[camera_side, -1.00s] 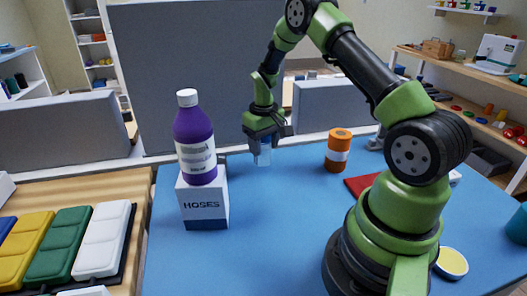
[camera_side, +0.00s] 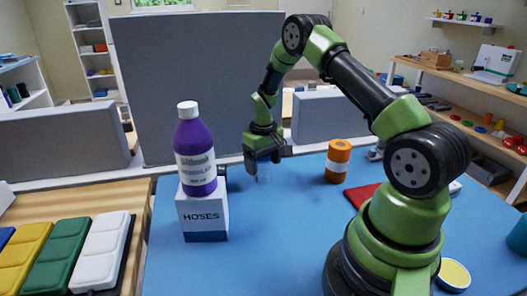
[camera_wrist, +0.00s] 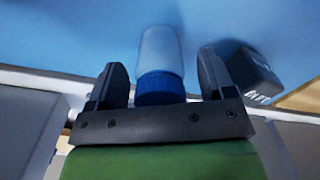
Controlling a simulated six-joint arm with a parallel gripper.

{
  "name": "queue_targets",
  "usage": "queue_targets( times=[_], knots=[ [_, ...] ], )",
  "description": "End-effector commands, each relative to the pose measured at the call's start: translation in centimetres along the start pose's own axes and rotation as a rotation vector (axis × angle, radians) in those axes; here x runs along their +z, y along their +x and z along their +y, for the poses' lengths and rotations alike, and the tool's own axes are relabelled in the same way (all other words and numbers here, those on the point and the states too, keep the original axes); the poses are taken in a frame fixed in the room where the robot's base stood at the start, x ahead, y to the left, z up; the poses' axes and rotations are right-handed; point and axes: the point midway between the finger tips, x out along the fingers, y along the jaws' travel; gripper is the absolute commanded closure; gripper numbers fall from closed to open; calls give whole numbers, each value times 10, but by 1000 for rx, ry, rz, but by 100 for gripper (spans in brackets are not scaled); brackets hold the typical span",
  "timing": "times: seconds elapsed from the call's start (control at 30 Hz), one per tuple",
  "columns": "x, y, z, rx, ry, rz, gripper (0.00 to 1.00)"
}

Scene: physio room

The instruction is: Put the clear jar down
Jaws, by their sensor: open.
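The clear jar (camera_side: 264,172) stands on the blue table (camera_side: 290,240) in the side view, just below my gripper (camera_side: 263,163). In the wrist view the jar (camera_wrist: 161,50) shows a pale, see-through body and a blue cap (camera_wrist: 161,85). It lies between the two dark fingers of my gripper (camera_wrist: 162,80), with a visible gap on each side. My gripper is open and not clamped on the jar. In the side view the fingers partly hide the jar's upper part.
A purple bottle (camera_side: 196,158) stands on a white and blue HOSES box (camera_side: 203,215) to the left. An orange container (camera_side: 338,160) stands to the right, near a red flat item (camera_side: 363,194). A grey panel (camera_side: 195,85) rises behind the table. The front middle is clear.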

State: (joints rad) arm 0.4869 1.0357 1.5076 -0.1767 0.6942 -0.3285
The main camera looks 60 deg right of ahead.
Motion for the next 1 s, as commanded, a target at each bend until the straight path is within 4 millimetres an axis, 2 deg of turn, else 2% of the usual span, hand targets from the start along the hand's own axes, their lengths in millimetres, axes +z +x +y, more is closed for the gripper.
queue_targets(
  times=[0.17,0.4,0.5,0.73,0.87,1.0],
  knots=[
    [-1,-28,0,1,0,6,24],
    [-1,-82,0,2,0,8,24],
    [-1,-99,0,1,-1,6,24],
    [1,-124,-3,-1,-1,12,24],
    [10,-156,-22,-11,-3,67,24],
    [41,-206,-58,-46,-1,172,24]
  ],
)
